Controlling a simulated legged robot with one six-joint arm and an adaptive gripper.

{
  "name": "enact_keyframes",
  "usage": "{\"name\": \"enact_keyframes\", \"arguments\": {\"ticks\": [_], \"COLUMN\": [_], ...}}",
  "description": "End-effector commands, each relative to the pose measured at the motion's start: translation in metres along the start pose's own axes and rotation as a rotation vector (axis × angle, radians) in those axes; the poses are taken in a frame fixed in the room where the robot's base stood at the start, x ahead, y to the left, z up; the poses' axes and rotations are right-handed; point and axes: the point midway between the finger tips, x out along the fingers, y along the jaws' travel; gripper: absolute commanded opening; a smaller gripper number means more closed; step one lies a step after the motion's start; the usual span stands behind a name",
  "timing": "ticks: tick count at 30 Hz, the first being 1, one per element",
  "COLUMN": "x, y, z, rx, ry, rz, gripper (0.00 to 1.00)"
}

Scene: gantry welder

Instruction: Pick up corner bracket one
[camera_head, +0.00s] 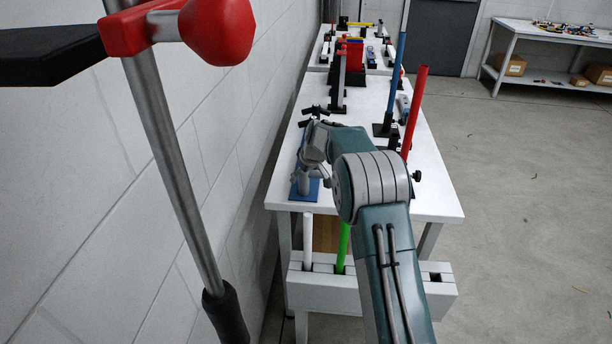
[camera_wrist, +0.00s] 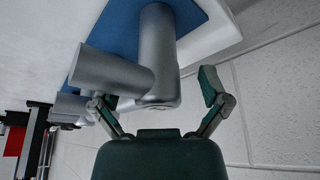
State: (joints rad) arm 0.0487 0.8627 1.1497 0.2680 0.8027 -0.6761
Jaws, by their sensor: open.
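A grey piece made of joined round tubes (camera_wrist: 157,50) stands on a blue plate (camera_wrist: 198,14) in the wrist view. It looks to be the corner bracket, but no label shows. It also shows in the head view (camera_head: 304,184), on its blue plate (camera_head: 313,191) at the left edge of the near table. My gripper (camera_wrist: 151,90) is open, with one finger on either side of the tube piece. The left finger overlaps a side tube; I cannot tell if they touch. The right finger is clear of it. In the head view my arm partly hides the piece.
The white table (camera_head: 441,197) runs along the wall at left. A blue post (camera_head: 396,78) and a red post (camera_head: 414,110) stand at its right side. A white slotted rack (camera_head: 325,290) holding a white and a green rod (camera_head: 343,247) sits at the near end. Floor at right is free.

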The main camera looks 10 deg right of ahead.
Motion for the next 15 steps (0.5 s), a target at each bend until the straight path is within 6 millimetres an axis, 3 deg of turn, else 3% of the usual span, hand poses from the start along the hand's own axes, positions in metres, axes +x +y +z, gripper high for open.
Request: {"name": "enact_keyframes", "arguments": {"ticks": [8, 14, 15], "x": [0.0066, 0.0069, 0.0071], "y": [0.001, 0.0004, 0.0004], "z": [0.0001, 0.0, 0.0001], "rx": [0.001, 0.001, 0.001], "ry": [0.002, 0.001, 0.0], "rz": [0.0, 0.0, 0.0], "gripper": [0.95, 0.06, 0.02]}}
